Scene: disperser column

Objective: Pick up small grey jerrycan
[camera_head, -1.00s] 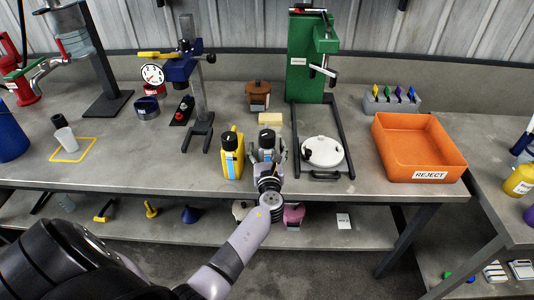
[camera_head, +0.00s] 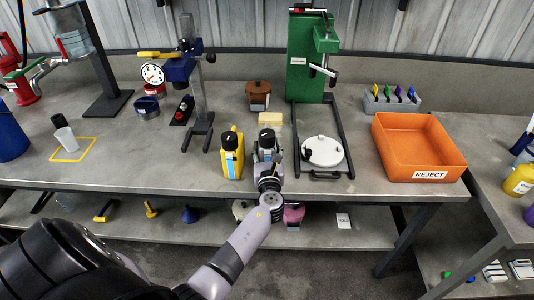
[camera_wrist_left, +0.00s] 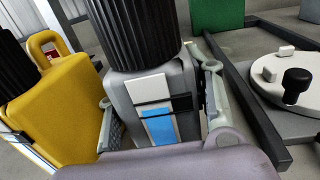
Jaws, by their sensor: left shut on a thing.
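The small grey jerrycan (camera_head: 267,149) with a black ribbed cap stands upright near the front edge of the bench. In the left wrist view the jerrycan (camera_wrist_left: 150,95) fills the middle, with a white, black and blue label on its front. My left gripper (camera_head: 267,157) is shut on the jerrycan, one finger along each side; the fingers also show in the left wrist view (camera_wrist_left: 165,115). Whether the jerrycan's base is on the bench is hidden by my gripper. My right gripper is not in view.
A yellow jerrycan (camera_head: 231,158) stands close on the left. A dark frame (camera_head: 350,150) with a round white lid (camera_head: 322,151) is close on the right. A pale yellow block (camera_head: 270,119) lies behind. An orange reject bin (camera_head: 417,147) stands farther right.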

